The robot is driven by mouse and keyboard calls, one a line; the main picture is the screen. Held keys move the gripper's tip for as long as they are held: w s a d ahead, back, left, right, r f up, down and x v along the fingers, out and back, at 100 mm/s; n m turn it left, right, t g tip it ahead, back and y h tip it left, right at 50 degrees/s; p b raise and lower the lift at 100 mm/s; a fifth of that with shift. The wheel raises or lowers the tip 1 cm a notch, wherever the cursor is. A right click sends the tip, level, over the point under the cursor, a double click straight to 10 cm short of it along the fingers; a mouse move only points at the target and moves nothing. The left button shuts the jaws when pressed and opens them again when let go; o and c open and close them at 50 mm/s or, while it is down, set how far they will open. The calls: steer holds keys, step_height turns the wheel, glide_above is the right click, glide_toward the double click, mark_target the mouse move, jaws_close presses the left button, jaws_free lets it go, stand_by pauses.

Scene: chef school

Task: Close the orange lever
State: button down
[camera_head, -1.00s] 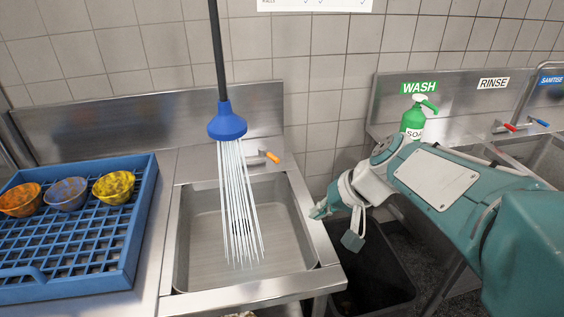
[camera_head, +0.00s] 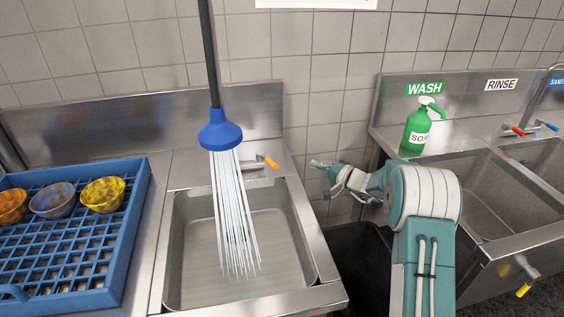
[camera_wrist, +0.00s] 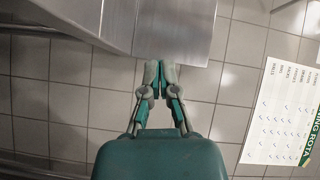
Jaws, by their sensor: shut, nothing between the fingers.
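The orange lever (camera_head: 271,163) sits on a small metal tap at the back right of the left sink (camera_head: 240,245), near the backsplash. It sticks out to the right of the tap body. Water streams from the blue spray head (camera_head: 220,131) into the sink. My gripper (camera_head: 314,163) is shut and empty, to the right of the lever and apart from it, pointing left. In the wrist view my gripper (camera_wrist: 158,66) has its fingertips together near a metal edge (camera_wrist: 175,35). The lever does not show in the wrist view.
A blue rack (camera_head: 120,235) with several dirty bowls (camera_head: 103,194) stands left of the sink. A green soap bottle (camera_head: 417,130) stands on the wash sink (camera_head: 500,190) at right. A dark bin (camera_head: 350,265) is between the sinks. A tiled wall is behind.

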mark_target(267, 162)
steer(key=x, duration=1)
steer(key=shift+d+f, duration=0.15)
steer(key=shift+f, duration=0.05)
steer(key=shift+w+a, duration=0.1)
steer(key=shift+a, duration=0.25)
steer(key=shift+s+a+f, duration=0.15)
steer(key=shift+s+a, duration=0.4)
steer(key=shift+a, duration=0.15)
steer(key=shift+s+a+f, duration=0.2)
steer(key=shift+s+a, duration=0.35)
steer(key=shift+a, duration=0.1)
steer(key=shift+a, duration=0.15)
